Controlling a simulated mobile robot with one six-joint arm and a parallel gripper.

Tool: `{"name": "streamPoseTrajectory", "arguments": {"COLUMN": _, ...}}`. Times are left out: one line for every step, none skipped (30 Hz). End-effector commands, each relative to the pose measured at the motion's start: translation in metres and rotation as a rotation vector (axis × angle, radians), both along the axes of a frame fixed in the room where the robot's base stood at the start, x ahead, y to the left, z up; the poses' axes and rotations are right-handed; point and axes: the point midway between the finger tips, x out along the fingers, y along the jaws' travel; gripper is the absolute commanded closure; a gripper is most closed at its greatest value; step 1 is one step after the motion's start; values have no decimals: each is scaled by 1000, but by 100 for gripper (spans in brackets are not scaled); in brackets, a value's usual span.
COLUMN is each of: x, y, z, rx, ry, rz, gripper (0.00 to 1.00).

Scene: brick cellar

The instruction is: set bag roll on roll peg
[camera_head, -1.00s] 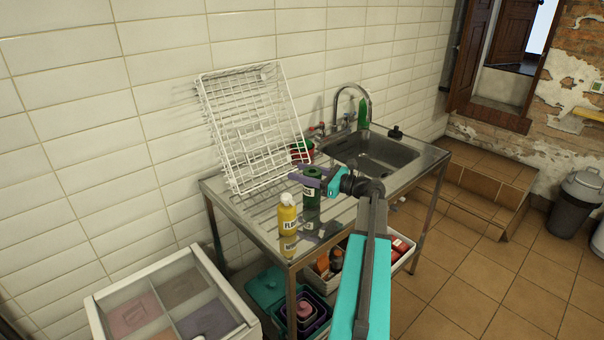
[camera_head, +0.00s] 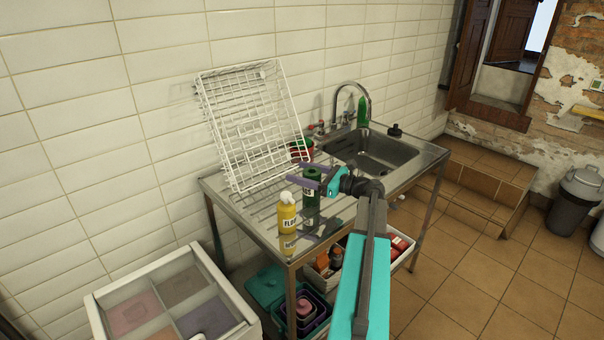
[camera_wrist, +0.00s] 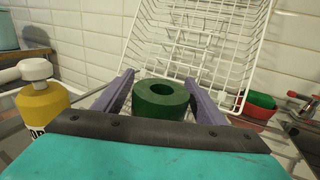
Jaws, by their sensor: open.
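A dark green roll (camera_head: 311,196) with a round hole through its top stands upright on the metal drainboard; I take it for the bag roll. It also shows in the wrist view (camera_wrist: 160,97). My gripper (camera_head: 300,177) is open at the roll, with its purple fingers near the roll's upper part. In the wrist view, one finger of my gripper (camera_wrist: 159,76) is on each side of the roll, with the roll between them, not gripped. The roll's lower part is hidden in the wrist view. I cannot make out a roll peg in either view.
A yellow bottle (camera_head: 286,214) with a white cap stands left of the roll. A white wire rack (camera_head: 250,125) leans on the tiled wall behind. A red and green bowl (camera_head: 302,150) and the sink (camera_head: 375,155) are farther back. A divided box (camera_head: 130,290) stands front left.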

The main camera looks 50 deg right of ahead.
Motion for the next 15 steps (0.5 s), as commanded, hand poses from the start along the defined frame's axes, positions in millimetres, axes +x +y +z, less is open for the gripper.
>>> {"name": "streamPoseTrajectory", "arguments": {"x": 0, "y": 0, "z": 1, "rx": 0, "ry": 0, "rz": 0, "gripper": 35}}
{"name": "streamPoseTrajectory", "arguments": {"x": 0, "y": 0, "z": 2, "rx": 0, "ry": 0, "rz": 0, "gripper": 35}}
{"name": "streamPoseTrajectory", "arguments": {"x": 0, "y": 0, "z": 4, "rx": 0, "ry": 0, "rz": 0, "gripper": 35}}
{"name": "streamPoseTrajectory", "arguments": {"x": -2, "y": -1, "z": 3, "rx": 0, "ry": 0, "rz": -1, "gripper": 35}}
{"name": "streamPoseTrajectory", "arguments": {"x": -4, "y": -1, "z": 2, "rx": 0, "ry": 0, "rz": 0, "gripper": 35}}
{"name": "streamPoseTrajectory", "arguments": {"x": -7, "y": -2, "z": 2, "rx": 0, "ry": 0, "rz": 0, "gripper": 35}}
{"name": "streamPoseTrajectory", "arguments": {"x": -9, "y": -3, "z": 2, "rx": 0, "ry": 0, "rz": 0, "gripper": 35}}
{"name": "streamPoseTrajectory", "arguments": {"x": -12, "y": -4, "z": 2, "rx": 0, "ry": 0, "rz": -1, "gripper": 35}}
{"name": "streamPoseTrajectory", "arguments": {"x": -16, "y": -5, "z": 2, "rx": 0, "ry": 0, "rz": -1, "gripper": 35}}
{"name": "streamPoseTrajectory", "arguments": {"x": -20, "y": -6, "z": 2, "rx": 0, "ry": 0, "rz": -1, "gripper": 35}}
{"name": "streamPoseTrajectory", "arguments": {"x": -24, "y": -7, "z": 1, "rx": 0, "ry": 0, "rz": -1, "gripper": 35}}
{"name": "streamPoseTrajectory", "arguments": {"x": -29, "y": -9, "z": 1, "rx": 0, "ry": 0, "rz": -1, "gripper": 35}}
{"name": "streamPoseTrajectory", "arguments": {"x": -34, "y": -11, "z": 1, "rx": 0, "ry": 0, "rz": -1, "gripper": 35}}
{"name": "streamPoseTrajectory", "arguments": {"x": -38, "y": -13, "z": 1, "rx": 0, "ry": 0, "rz": -2, "gripper": 35}}
{"name": "streamPoseTrajectory", "arguments": {"x": -44, "y": -14, "z": 1, "rx": 0, "ry": 0, "rz": -2, "gripper": 35}}
